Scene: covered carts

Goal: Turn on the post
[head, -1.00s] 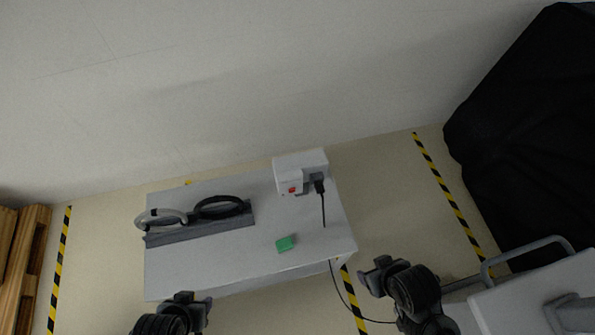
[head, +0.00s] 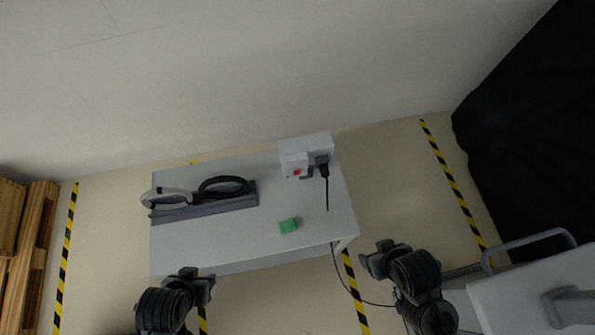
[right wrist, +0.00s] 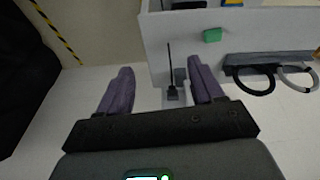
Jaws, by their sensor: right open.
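The post appears to be the white box (head: 309,148) at the back right of the white table in the head view, against the wall. It has a small red switch (head: 297,173) on its front and a black plug (head: 322,162) with a cord beside it. I cannot tell the switch position. My right gripper (head: 376,255) is open and empty, in front of the table's right corner and well short of the box. In the right wrist view the plug (right wrist: 172,93) shows between its open fingers (right wrist: 160,88). My left gripper (head: 199,281) looks open and empty at the table's front edge.
A green block (head: 288,226) lies on the white table (head: 225,235). A grey rack (head: 205,208) with a white ring and a black ring stands at its left. A black covered cart (head: 535,130) and a white handled cart (head: 545,285) are at right. The table's middle is mostly clear.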

